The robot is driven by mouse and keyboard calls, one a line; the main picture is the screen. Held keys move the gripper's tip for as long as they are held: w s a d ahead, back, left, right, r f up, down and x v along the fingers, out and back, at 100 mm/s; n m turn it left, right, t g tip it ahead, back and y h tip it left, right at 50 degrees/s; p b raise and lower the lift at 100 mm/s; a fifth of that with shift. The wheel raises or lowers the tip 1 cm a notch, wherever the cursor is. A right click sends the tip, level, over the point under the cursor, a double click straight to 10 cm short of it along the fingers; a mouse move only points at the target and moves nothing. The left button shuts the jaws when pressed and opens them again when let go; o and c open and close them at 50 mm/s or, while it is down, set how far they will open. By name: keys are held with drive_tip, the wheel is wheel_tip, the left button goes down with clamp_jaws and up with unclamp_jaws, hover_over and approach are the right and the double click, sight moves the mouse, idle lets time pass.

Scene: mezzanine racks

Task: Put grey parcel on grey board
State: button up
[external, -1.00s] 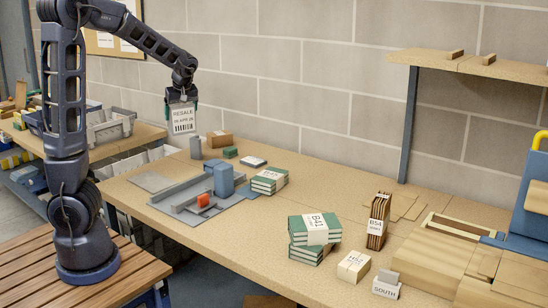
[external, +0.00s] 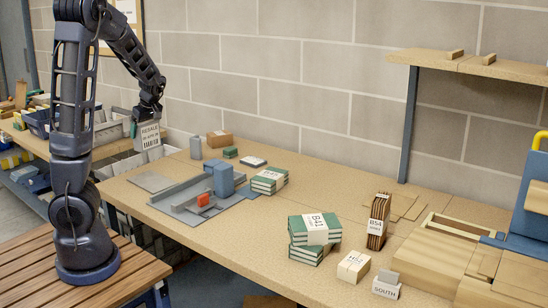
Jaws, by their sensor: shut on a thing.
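My gripper (external: 147,121) is shut on a pale grey parcel (external: 148,141), which hangs upright below it. The parcel carries a printed label reading RESALE. A flat grey board (external: 151,181) lies at the left end of the tan worktop and its surface looks bare. In the picture the parcel is above the board with a clear gap between them. How far it is from the wall or the front edge is hard to tell.
A grey fixture (external: 180,210) with a blue block (external: 223,179) and a red piece (external: 203,199) stands right of the board. A grey bottle-like item (external: 195,147) and a brown box (external: 219,139) stand behind. Green book stacks (external: 269,180) sit farther right.

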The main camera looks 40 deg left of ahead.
wheel_tip(320, 180, down, 14)
drive_tip(key=shift+r, duration=0.15)
idle(0.6)
drive_tip(key=o, duration=1)
drive_tip(key=shift+c, duration=0.2)
drive_tip(key=shift+o, duration=0.2)
